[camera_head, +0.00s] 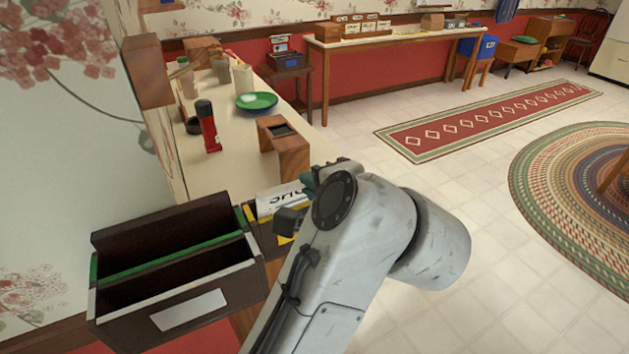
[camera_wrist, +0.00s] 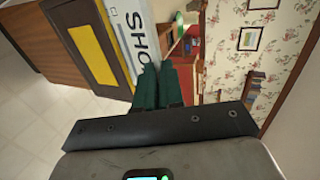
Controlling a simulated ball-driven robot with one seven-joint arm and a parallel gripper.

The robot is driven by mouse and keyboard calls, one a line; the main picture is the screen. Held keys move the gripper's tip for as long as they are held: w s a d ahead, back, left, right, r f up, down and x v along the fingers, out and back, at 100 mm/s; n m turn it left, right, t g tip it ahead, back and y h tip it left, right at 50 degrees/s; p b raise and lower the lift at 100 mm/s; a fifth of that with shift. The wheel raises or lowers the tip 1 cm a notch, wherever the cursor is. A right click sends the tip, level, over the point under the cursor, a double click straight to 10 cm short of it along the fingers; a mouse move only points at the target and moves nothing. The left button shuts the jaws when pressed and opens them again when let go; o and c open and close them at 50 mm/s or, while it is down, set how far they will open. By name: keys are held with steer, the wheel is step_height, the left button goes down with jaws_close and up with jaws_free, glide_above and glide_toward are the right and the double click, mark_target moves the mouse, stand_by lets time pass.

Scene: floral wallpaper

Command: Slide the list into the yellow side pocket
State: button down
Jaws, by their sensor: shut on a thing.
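The list (camera_head: 280,198) is a white sheet with large dark lettering. In the wrist view the list (camera_wrist: 133,35) reads "SHO" and runs up from my fingertips. My gripper (camera_head: 306,184) is shut on its edge; its green fingers show in the wrist view (camera_wrist: 159,72). The yellow side pocket (camera_head: 250,212) is on the right end of a dark organizer (camera_head: 212,308), partly hidden by the list and my arm. In the wrist view a yellow panel (camera_wrist: 93,52) in a dark frame lies left of the list. I cannot tell whether the list's lower edge is inside the pocket.
The organizer has open compartments, a green divider edge and a white label. Behind it a long counter (camera_head: 240,150) holds a red bottle (camera_head: 208,127), a green plate (camera_head: 257,101) and a wooden stand (camera_head: 290,153). Tiled floor to the right is open, with rugs.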

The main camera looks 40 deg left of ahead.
steer(key=c, duration=1.2)
jaws_free()
steer(key=b+v, duration=0.1)
steer(key=v, duration=0.9)
steer(key=shift+s+d+r, duration=0.1)
steer(key=shift+s+d, duration=0.1)
steer(key=shift+d, duration=0.2)
